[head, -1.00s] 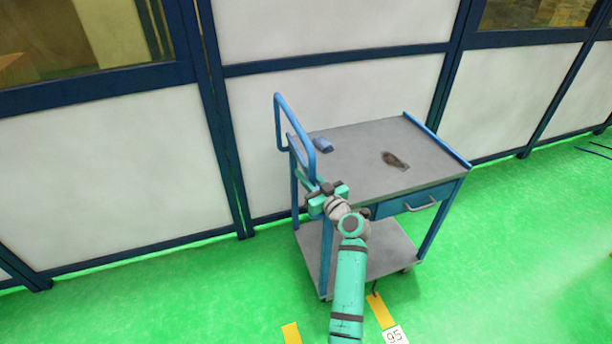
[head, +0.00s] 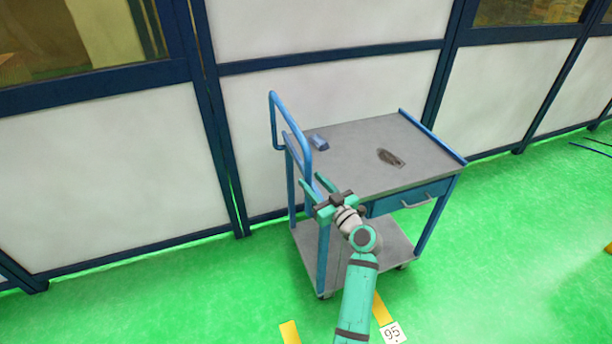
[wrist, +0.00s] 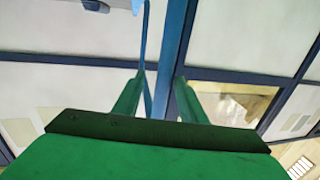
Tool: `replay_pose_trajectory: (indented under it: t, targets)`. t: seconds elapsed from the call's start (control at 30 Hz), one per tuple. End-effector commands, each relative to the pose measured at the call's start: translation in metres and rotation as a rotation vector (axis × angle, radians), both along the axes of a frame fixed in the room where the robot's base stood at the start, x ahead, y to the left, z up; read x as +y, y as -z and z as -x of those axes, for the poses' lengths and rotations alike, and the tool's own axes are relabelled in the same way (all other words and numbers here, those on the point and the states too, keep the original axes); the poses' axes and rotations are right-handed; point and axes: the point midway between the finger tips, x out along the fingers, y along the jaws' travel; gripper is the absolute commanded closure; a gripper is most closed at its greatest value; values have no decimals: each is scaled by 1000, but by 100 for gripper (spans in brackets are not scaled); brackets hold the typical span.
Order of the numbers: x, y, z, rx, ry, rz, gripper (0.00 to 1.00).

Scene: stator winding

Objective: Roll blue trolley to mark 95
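The blue trolley (head: 377,165) stands upright near the wall, with a grey top, a drawer and a lower shelf. Its looped blue handle (head: 274,120) rises at the left end. My gripper (head: 313,181) is open at that end, its fingers apart and pointing toward the handle's lower part. In the wrist view a thin blue bar (wrist: 147,50) shows between the spread fingers (wrist: 158,95); contact cannot be told. The white card marked 95 (head: 393,333) lies on the floor in front of the trolley, beside a yellow strip (head: 380,309). My forearm hides part of the trolley's front.
A second yellow strip (head: 290,332) lies left of my arm. A white panelled wall with dark blue frames (head: 110,165) runs close behind the trolley. Green floor (head: 500,240) is open to the right and left. A small blue block (head: 319,143) and a dark item (head: 390,157) are on the trolley's top.

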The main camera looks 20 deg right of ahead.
Motion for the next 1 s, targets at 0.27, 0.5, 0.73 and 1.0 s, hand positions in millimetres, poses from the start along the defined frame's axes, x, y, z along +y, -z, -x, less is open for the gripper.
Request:
replay_pose_trajectory:
  t: [0.27, 0.5, 0.73, 1.0]
  targets:
    - [-8, 0, 41, -1, 2, -1, 62]
    - [-8, 0, 50, -1, 0, 0, 62]
    - [-8, 0, 49, -1, 0, 0, 62]
    - [-4, 6, 51, 7, 4, -7, 62]
